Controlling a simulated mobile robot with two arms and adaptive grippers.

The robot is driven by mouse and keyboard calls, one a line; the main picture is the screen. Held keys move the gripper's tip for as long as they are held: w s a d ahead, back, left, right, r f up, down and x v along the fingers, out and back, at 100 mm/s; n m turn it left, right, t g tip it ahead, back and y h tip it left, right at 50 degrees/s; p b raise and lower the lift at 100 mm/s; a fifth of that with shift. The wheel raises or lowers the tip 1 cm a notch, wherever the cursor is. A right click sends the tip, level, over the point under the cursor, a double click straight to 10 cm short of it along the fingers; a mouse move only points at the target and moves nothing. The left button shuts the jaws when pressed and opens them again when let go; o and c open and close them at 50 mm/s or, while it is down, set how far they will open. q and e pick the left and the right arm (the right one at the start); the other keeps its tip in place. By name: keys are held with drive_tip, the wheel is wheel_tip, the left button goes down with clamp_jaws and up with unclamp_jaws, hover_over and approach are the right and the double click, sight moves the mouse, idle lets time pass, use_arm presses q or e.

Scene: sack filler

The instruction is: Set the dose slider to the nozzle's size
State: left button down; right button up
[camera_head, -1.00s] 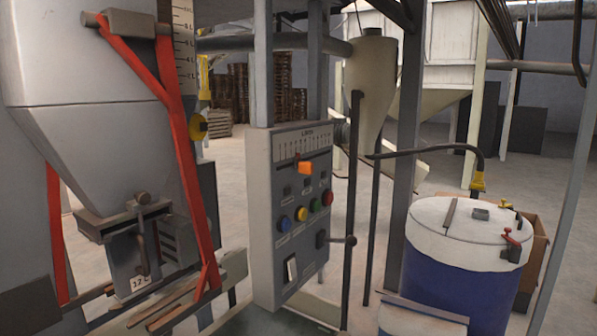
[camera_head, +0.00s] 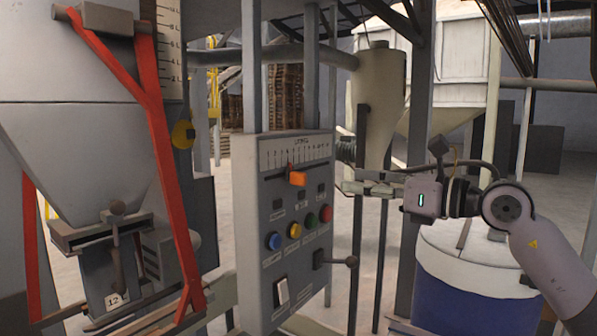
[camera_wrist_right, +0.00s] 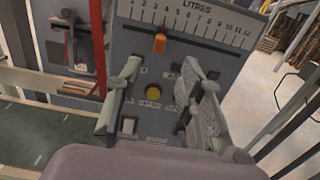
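The dose slider is an orange knob (camera_head: 298,178) on the grey control panel (camera_head: 300,215), below a scale marked LITRES. My right gripper (camera_head: 350,188) is right of the panel, apart from the slider. In the wrist view its fingers (camera_wrist_right: 160,72) are spread and empty, below the slider. My left gripper is not in view.
Blue (camera_head: 273,241), yellow and red buttons, a green one, a white switch (camera_head: 281,292) and a side lever (camera_head: 345,261) sit on the panel below the slider. A blue drum (camera_head: 455,300) stands at right. Red hopper struts (camera_head: 165,150) are at left.

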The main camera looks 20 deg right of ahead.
sight(306, 175)
drive_tip(key=p+x, duration=0.4)
drive_tip(key=x, duration=0.9)
drive_tip(key=shift+r, duration=0.1)
drive_tip(key=shift+w+a, duration=0.2)
drive_tip(key=shift+w, duration=0.15)
clamp_jaws()
